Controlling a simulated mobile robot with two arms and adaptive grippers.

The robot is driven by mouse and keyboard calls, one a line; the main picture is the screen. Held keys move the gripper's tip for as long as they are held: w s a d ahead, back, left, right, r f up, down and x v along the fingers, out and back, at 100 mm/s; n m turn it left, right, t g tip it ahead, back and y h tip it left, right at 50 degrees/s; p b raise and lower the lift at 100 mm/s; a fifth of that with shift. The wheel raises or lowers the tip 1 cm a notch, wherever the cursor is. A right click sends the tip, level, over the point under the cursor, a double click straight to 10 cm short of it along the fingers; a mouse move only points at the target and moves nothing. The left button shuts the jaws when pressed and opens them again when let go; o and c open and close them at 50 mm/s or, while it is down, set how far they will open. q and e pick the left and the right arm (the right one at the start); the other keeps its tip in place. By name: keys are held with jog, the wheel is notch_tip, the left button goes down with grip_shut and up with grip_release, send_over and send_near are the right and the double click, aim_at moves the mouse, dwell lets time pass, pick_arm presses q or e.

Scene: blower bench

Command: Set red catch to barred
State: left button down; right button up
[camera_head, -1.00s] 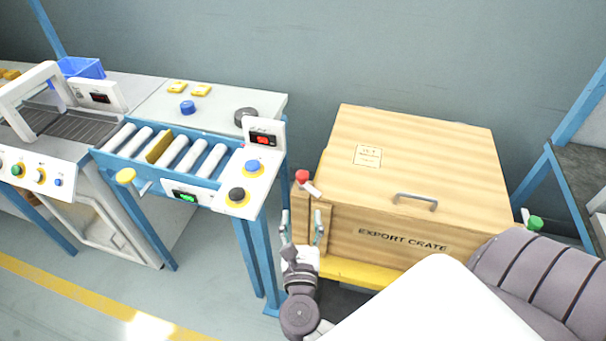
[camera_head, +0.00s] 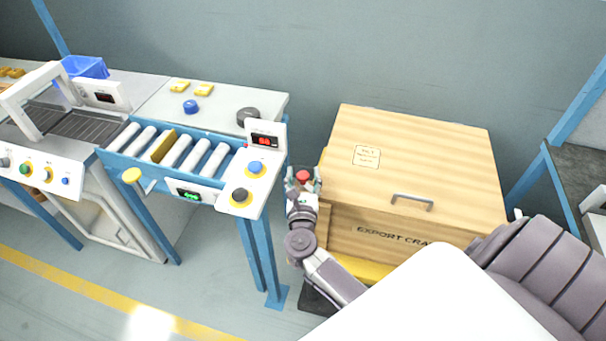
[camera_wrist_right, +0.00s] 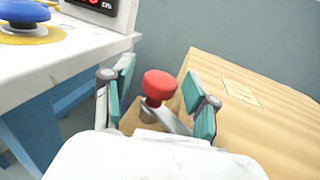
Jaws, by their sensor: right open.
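The red catch shows its round red knob (camera_head: 303,176) at the left front corner of the wooden export crate (camera_head: 460,150). In the right wrist view the red knob (camera_wrist_right: 160,85) sits on a pale metal lever, tilted, beside the crate (camera_wrist_right: 225,95). My right gripper (camera_head: 303,184) is open, with its two teal-padded fingers on either side of the knob; the fingers (camera_wrist_right: 160,103) also show in the right wrist view. A gap shows on both sides of the knob there. The lever's lower end is partly hidden by the gripper. My left gripper is not in view.
The roller conveyor bench (camera_head: 215,195) with its blue button (camera_head: 255,167) and black knob (camera_head: 240,196) stands close to the left of my right gripper. A grey handle (camera_head: 412,201) is on the crate lid. A blue frame with a dark shelf stands at the right.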

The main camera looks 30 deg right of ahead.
grip_shut()
jog(key=shift+n+y, duration=0.3)
jog(key=shift+y, duration=0.1)
jog(key=n+t+y+b, duration=0.1)
jog(key=n+t+y, duration=0.1)
jog(key=y, duration=0.1)
jog(key=shift+s+f, duration=0.1)
jog(key=shift+n+t+y+b, duration=0.6)
jog(key=shift+n+y+b, duration=0.35)
jog(key=shift+n+y, duration=1.15)
jog(key=shift+m+y, duration=0.3)
jog(key=shift+y, duration=0.3)
grip_release()
